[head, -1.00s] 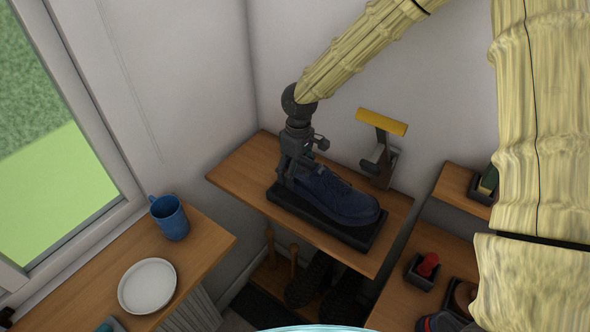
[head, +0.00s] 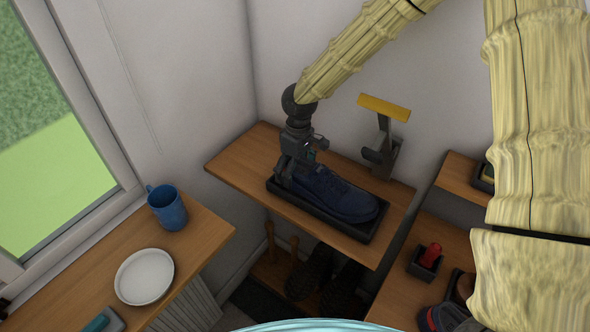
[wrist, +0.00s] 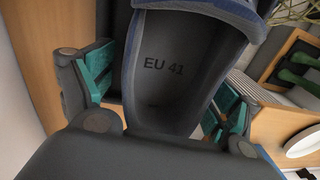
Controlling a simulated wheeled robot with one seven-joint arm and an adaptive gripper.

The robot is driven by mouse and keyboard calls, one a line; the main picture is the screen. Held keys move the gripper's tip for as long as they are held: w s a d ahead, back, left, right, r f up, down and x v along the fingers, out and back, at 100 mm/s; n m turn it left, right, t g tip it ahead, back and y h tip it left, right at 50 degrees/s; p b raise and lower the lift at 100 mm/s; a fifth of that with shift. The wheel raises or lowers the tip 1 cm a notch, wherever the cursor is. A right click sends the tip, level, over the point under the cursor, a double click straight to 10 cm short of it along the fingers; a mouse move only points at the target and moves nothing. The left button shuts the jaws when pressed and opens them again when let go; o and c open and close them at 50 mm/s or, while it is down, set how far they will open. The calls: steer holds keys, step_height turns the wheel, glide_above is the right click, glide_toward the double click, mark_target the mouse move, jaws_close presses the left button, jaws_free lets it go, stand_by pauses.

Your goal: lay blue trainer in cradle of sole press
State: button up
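The blue trainer (head: 338,196) lies sole down within the rim of the black tray-like cradle (head: 358,235), toe toward the lower right. The sole press's yellow handle (head: 384,108) stands raised on a grey bracket behind it. My gripper (head: 285,178) is low at the trainer's heel. In the wrist view the trainer's opening (wrist: 180,70) shows an insole marked EU 41. My teal-padded fingers (wrist: 165,95) stand on either side of the heel, with pad faces showing and slim gaps beside the shoe; they look open. The sole's contact with the cradle floor is hidden.
A blue mug (head: 167,208) and white plate (head: 144,276) stand on the left wooden counter. Dark boots (head: 318,275) sit below the bench shelf (head: 240,160). A red item (head: 431,255) in a small black holder is at right. The shelf's left end is clear.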

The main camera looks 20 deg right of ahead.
stand_by(0.3)
step_height(320, 180, up, 12)
steer(key=shift+w+d, duration=0.25)
steer(key=shift+d, duration=0.15)
stand_by(0.5)
